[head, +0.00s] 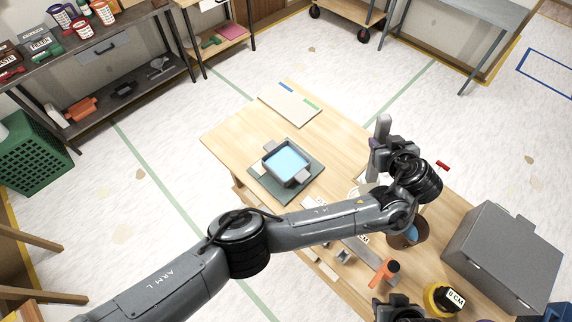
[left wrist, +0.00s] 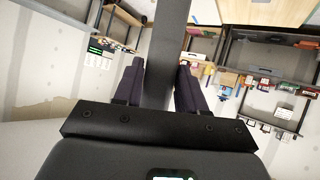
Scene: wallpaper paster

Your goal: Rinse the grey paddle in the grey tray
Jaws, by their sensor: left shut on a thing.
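The grey tray (head: 269,164) holds light blue water and sits on a dark grey mat (head: 258,184) on the wooden table. My left gripper (head: 378,146) is to the right of the tray, above the table and apart from the tray. It is shut on a grey bar-shaped piece, which I take to be the grey paddle (head: 383,125), held upright. In the left wrist view the grey paddle (left wrist: 166,45) stands between the two dark fingers. A dark part at the bottom edge of the head view may be my right arm; its fingertips cannot be made out.
A pale board (head: 290,106) with blue and green strips lies at the table's far end. A brown bucket (head: 421,231), an orange-handled tool (head: 385,271), a yellow-black tape (head: 441,299) and a large grey box (head: 500,250) crowd the near right. Wood between board and tray is bare.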

